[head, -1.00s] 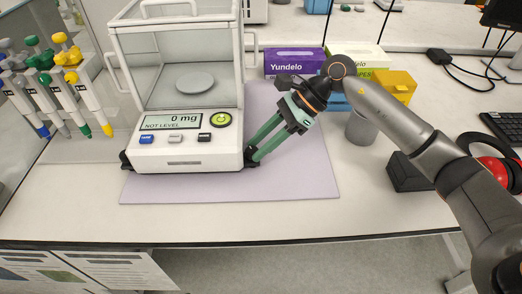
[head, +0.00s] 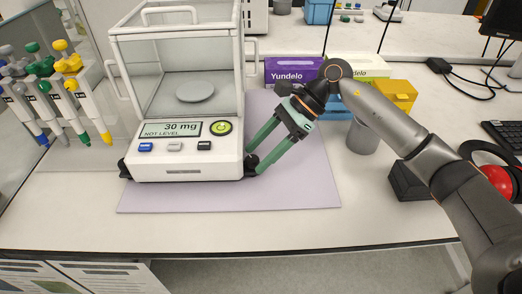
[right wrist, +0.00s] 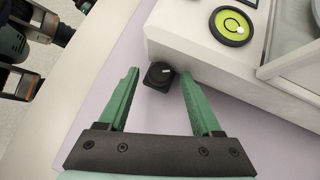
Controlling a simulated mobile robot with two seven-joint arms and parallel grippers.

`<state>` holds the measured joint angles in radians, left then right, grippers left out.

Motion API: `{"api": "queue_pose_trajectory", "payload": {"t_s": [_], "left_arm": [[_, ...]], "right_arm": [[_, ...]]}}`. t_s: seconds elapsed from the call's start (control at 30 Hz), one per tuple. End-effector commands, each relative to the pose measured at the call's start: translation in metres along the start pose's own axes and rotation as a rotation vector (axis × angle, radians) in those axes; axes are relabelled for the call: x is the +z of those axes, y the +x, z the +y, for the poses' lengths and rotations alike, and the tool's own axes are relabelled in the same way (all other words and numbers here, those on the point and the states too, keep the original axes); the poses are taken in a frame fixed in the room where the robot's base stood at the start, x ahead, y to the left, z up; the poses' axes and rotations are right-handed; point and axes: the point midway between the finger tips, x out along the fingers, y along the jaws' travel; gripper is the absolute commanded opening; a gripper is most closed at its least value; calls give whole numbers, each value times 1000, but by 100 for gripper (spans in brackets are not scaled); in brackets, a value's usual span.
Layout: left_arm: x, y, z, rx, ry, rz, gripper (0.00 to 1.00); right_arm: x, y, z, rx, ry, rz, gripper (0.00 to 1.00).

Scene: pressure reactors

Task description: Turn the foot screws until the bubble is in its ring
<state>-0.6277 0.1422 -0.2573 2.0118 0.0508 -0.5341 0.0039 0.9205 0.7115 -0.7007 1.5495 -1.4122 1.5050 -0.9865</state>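The white balance (head: 185,168) reads "30 mg" and "NOT LEVEL". Its round green bubble level (head: 220,127) is on the front panel and shows in the right wrist view (right wrist: 232,26); I cannot make out exactly where the bubble sits. The black right foot screw (head: 251,164) is at the front right corner. The left foot screw (head: 124,168) is free. Parts of my left arm show only in the right wrist view.
The balance stands on a lilac mat (head: 300,190). Pipettes (head: 55,90) hang at left. A purple box (head: 292,70), a yellow box (head: 397,95), a grey cup (head: 362,135) and a black block (head: 408,182) stand to the right. The mat's front is clear.

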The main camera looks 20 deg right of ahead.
Motion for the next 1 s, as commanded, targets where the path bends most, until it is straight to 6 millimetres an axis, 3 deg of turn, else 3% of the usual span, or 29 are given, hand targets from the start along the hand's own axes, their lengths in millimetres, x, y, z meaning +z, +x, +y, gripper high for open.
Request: {"api": "queue_pose_trajectory", "payload": {"t_s": [0.37, 0.8, 1.0], "left_arm": [[3, 0, -1, -2, -1, -5, 68], [3, 0, -2, -3, 0, -5, 68], [2, 0, -2, -3, 0, -3, 68]], "right_arm": [[-1, -9, 0, -1, 2, 1, 68], [0, -98, 0, -3, 1, 1, 68], [0, -121, 0, -2, 1, 0, 68]]}}
